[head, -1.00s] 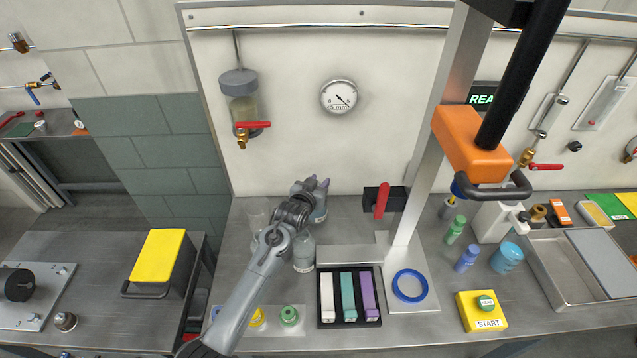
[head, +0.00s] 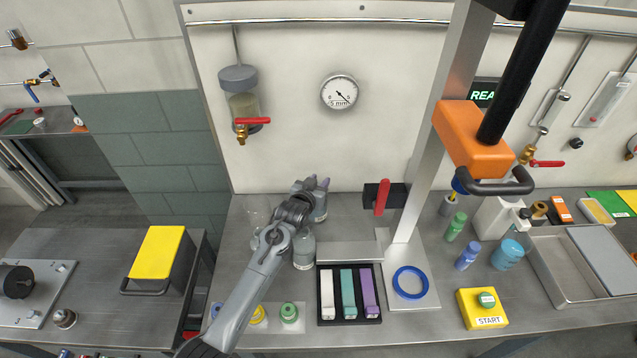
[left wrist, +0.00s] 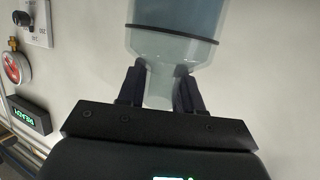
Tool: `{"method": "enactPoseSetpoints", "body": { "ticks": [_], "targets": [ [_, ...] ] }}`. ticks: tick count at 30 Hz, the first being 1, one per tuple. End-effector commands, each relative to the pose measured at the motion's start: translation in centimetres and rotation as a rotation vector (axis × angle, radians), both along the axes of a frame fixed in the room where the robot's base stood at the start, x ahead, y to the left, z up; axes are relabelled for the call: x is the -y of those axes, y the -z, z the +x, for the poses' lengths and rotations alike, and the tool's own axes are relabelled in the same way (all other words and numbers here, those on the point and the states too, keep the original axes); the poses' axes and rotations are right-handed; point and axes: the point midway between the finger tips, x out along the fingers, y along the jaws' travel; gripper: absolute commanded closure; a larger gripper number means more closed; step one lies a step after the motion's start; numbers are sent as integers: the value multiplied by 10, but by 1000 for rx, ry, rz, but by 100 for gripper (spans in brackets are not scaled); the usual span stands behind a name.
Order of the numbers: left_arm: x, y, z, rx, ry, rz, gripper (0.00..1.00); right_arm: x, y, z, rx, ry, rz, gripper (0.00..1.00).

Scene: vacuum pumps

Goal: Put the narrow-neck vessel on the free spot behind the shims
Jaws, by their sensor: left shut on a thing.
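The gripper is shut on that neck. The shims are white (head: 327,293), teal (head: 347,292) and purple (head: 368,290) blocks in a black tray (head: 349,322). Behind them is a bare grey surface (head: 350,252). My right gripper is not in view.
Another clear vessel (head: 258,211) stands farther left. A black block with a red lever (head: 383,197) and a slanted metal column (head: 418,195) stand to the right.

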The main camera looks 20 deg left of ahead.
Motion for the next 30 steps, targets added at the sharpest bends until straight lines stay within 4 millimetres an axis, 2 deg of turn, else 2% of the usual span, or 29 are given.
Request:
{"method": "enactPoseSetpoints", "body": {
  "ticks": [3, 4, 9, 20, 26, 30],
  "targets": [
    [0, 0, 1, 5, 0, 0, 100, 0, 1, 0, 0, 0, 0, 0],
    [0, -1, 1, 5, 0, 0, 62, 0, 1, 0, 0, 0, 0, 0],
    [0, 0, 0, 3, 0, 0, 36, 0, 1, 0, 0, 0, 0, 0],
    [0, 1, 0, -2, 0, 0, 35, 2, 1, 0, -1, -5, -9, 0],
    [0, -19, 0, 2, 0, 0, 35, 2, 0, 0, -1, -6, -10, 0],
    [0, -45, 0, 5, 0, 0, 35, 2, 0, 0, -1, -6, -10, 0]
  ]
}}
